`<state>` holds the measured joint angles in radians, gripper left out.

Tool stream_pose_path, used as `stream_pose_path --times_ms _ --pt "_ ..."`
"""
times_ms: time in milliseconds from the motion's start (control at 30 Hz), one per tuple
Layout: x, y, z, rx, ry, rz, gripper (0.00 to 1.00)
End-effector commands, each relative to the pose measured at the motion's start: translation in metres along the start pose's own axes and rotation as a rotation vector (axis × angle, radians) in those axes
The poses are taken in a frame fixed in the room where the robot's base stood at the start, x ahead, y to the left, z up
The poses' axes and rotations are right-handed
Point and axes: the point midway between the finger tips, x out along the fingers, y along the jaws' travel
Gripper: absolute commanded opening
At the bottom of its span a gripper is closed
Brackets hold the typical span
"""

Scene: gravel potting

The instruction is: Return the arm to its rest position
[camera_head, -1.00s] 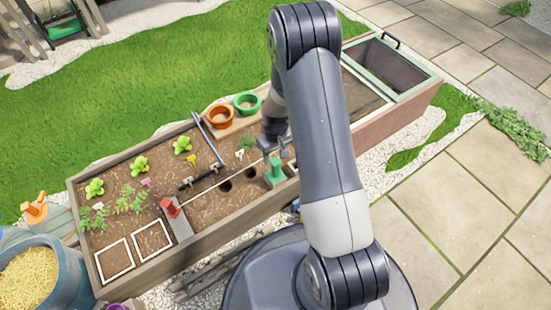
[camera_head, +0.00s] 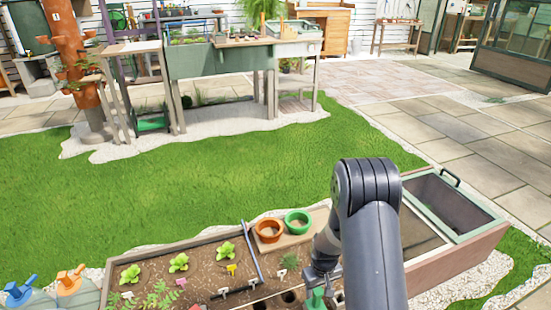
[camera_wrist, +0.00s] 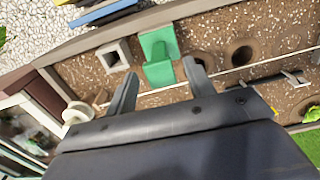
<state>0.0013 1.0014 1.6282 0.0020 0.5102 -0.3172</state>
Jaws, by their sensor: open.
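My arm rises over the right part of the raised planter bed (camera_head: 150,257) in the head view. My gripper (camera_wrist: 160,92) shows in the wrist view with its two grey fingers spread apart and nothing between them. It hangs above the bed near a green block-like piece (camera_wrist: 160,60), apart from it as far as I can tell. In the head view the green piece (camera_head: 316,299) shows under my gripper, partly cut off by the lower edge.
An orange pot (camera_head: 268,230) and a green pot (camera_head: 298,221) stand on a board at the bed's back edge. A lidded cold-frame box (camera_head: 450,205) lies to the right. Seedlings (camera_head: 178,262) grow at left. A potting bench (camera_head: 225,60) stands beyond the open lawn (camera_head: 200,165).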

Motion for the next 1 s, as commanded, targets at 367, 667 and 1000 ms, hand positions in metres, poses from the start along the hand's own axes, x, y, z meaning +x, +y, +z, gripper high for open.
stream_pose_path --times_ms 367,667,1000 --pt "0.079 0.0 0.0 0.0 0.0 0.0 0.51" --pt "0.034 0.0 -0.001 0.0 0.002 0.001 0.51" --pt "0.031 0.0 0.0 0.0 0.001 0.0 0.51"
